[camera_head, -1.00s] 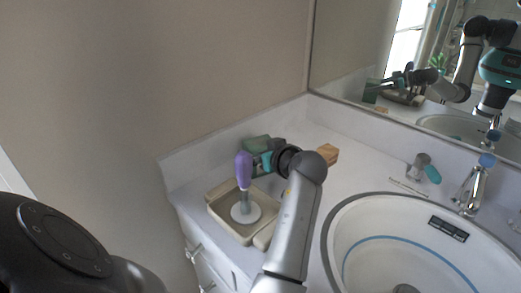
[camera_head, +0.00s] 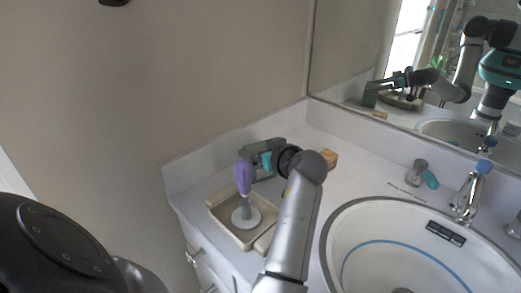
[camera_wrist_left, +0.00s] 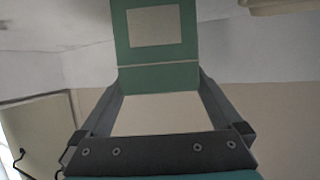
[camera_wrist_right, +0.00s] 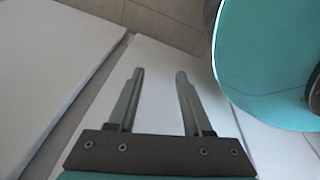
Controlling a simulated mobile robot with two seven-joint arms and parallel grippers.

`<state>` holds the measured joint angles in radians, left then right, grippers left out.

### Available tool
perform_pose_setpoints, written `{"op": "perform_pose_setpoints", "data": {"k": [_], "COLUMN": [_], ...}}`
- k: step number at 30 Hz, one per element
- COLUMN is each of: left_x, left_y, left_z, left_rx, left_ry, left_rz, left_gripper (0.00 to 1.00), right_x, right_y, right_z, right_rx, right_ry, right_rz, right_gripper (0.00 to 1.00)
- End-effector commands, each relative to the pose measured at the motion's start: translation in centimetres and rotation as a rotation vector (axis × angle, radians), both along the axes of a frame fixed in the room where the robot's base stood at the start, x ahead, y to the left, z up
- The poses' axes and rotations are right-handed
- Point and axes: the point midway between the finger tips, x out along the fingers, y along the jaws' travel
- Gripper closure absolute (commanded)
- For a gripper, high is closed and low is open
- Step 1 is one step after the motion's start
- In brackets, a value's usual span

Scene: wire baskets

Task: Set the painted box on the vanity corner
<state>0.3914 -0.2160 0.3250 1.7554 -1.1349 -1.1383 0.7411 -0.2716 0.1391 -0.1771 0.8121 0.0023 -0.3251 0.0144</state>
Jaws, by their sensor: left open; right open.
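The painted box (camera_head: 262,146) is green and sits at the back corner of the white vanity counter, behind the tray. In the left wrist view the box (camera_wrist_left: 155,78) shows a green face with a cream rectangle. Its near part lies between the fingers of my left gripper (camera_wrist_left: 158,72), which is open around it. In the head view my left gripper (camera_head: 258,162) is beside the box, and my arm hides part of the counter. I cannot tell whether the fingers touch the box. My right gripper (camera_wrist_right: 156,72) is open and empty, away from the counter.
A cream tray (camera_head: 222,218) at the counter's left front holds a purple-handled brush (camera_head: 244,178) on a white base. A wooden block (camera_head: 330,160) lies right of my gripper. The sink (camera_head: 335,232), faucet (camera_head: 468,195) and a small grey cup (camera_head: 418,169) are right. The mirror borders the back.

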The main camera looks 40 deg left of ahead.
Motion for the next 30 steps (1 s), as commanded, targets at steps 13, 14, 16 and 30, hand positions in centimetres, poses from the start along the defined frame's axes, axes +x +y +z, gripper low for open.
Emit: {"op": "perform_pose_setpoints", "data": {"k": [13, 14, 16, 30], "left_x": [0.0, 0.0, 0.0, 0.0], "left_y": [0.0, 0.0, 0.0, 0.0], "left_z": [1.0, 1.1, 1.4, 3.0], "left_rx": [0.0, 0.0, 0.0, 0.0], "left_ry": [-0.001, -0.001, -0.001, 0.0], "left_rz": [0.0, 0.0, 0.0, 0.0], "left_gripper": [0.0, 0.0, 0.0, 0.0], "right_x": [-1.5, -1.6, -1.8, -3.4], "right_y": [-1.1, -1.1, -1.0, -0.5], "right_z": [-0.1, 0.0, 0.2, 1.1], "right_rx": [-0.01, -0.009, -0.008, -0.002], "right_ry": [0.001, 0.002, 0.006, 0.024], "right_rz": [0.0, 0.0, 0.0, 0.003], "right_gripper": [0.5, 0.5, 0.5, 0.5]}}
